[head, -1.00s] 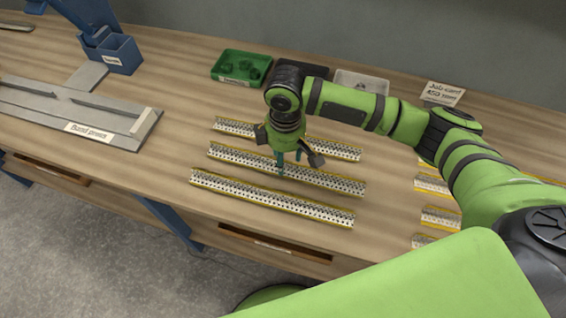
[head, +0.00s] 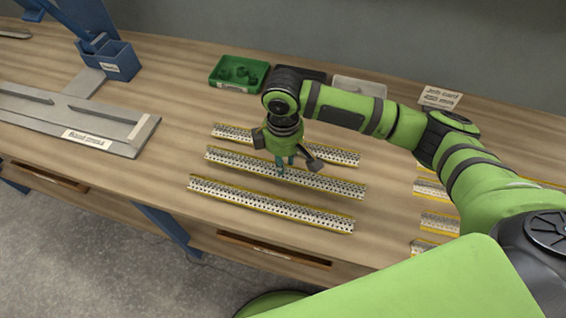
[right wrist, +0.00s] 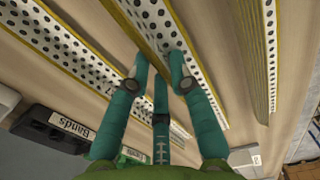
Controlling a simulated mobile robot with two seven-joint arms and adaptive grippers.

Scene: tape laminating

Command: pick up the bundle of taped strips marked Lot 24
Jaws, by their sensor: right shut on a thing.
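Three long, pale, dotted strip bundles with yellow edges lie side by side on the wooden bench: a far one (head: 340,155), a middle one (head: 235,159) and a near one (head: 270,204). My right gripper (head: 281,171) points down and is shut on the middle bundle, about halfway along it. In the right wrist view, the teal fingers (right wrist: 160,75) close around the middle bundle (right wrist: 153,22), which seems to rest on the bench. I cannot read a Lot 24 mark on any bundle. My left gripper is not in view.
Shorter strip bundles (head: 440,223) lie to the right, partly behind my right arm. A green tray (head: 220,79), a dark tray, a white tray (head: 358,88) and a job card (head: 440,97) stand behind. A grey press (head: 120,141) and blue box (head: 113,62) are left.

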